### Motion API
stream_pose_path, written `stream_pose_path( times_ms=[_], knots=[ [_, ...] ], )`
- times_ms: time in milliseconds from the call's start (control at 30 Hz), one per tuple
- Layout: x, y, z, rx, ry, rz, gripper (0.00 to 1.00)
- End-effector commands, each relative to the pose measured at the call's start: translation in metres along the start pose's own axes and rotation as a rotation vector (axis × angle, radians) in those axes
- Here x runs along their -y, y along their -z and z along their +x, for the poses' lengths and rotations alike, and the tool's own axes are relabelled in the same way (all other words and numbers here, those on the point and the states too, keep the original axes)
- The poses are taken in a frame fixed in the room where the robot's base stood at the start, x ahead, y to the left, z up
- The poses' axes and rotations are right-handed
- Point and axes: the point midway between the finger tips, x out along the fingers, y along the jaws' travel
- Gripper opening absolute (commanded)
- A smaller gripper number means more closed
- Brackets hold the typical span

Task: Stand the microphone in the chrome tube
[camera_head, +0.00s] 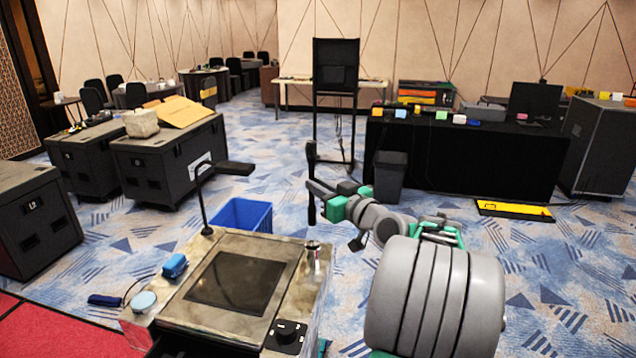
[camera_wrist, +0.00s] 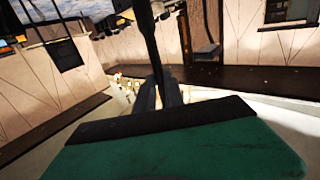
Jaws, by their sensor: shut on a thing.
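The microphone (camera_head: 311,212) is a slim black stick, a little thicker toward its top, held upright in the head view. My gripper (camera_head: 317,188) is shut around its middle, with part of the stick above and part below. The chrome tube (camera_head: 312,258) is a short shiny upright cylinder at the right back corner of the worktable. In the picture, the microphone's lower end is above the tube, with a gap between them; the depth offset is unclear. In the wrist view, a dark shaft (camera_wrist: 146,38) runs down between my fingers (camera_wrist: 160,95). The tube is not identifiable there.
The worktable (camera_head: 190,318) has a dark inset panel, a black lamp (camera_head: 205,205), a blue box (camera_head: 175,266), a pale blue disc (camera_head: 143,301) and a black knob unit (camera_head: 286,336). A blue bin (camera_head: 241,215) stands behind it. A dark waste bin (camera_head: 389,176) is farther back.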

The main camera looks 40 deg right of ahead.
Motion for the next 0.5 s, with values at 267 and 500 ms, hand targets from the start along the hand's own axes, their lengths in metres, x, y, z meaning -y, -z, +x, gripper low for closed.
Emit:
stream_pose_path(
  times_ms=[267, 500],
  knots=[
    [0.0, -0.024, 0.0, 0.001, 0.0, 0.002, 0.0],
    [0.0, -0.044, 0.0, 0.0, 0.0, 0.003, 0.0]
  ],
)
